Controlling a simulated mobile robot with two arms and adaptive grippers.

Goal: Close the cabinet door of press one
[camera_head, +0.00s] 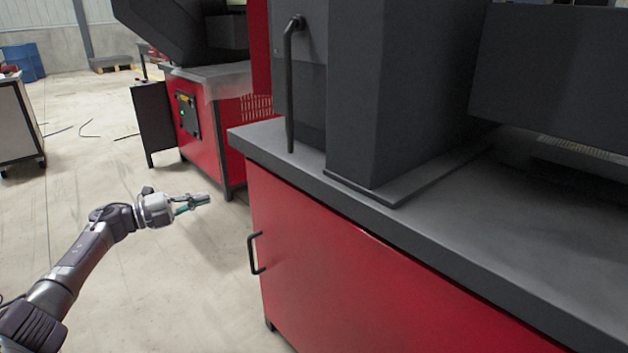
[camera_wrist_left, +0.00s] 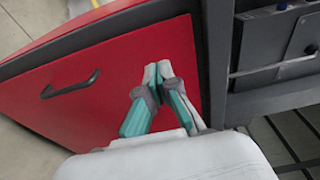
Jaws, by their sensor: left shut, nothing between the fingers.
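The press in the foreground has a red cabinet front (camera_head: 340,265) with a black bar handle (camera_head: 256,253) near its left edge. This front looks in line with the dark worktop, and I see no clear gap there. My left gripper (camera_head: 208,199) is shut and empty, over the floor to the left of the cabinet and apart from it. In the left wrist view the closed fingers (camera_wrist_left: 157,68) show in front of a red panel (camera_wrist_left: 110,70) with a black handle (camera_wrist_left: 70,85). I cannot tell whether the fingertips touch this panel. My right gripper is not in view.
The dark worktop (camera_head: 450,225) overhangs the red front. A second red machine (camera_head: 205,130) with a dark side panel (camera_head: 154,122) stands behind. A cart (camera_head: 18,125) is at the far left. The floor (camera_head: 110,165) between them is mostly clear.

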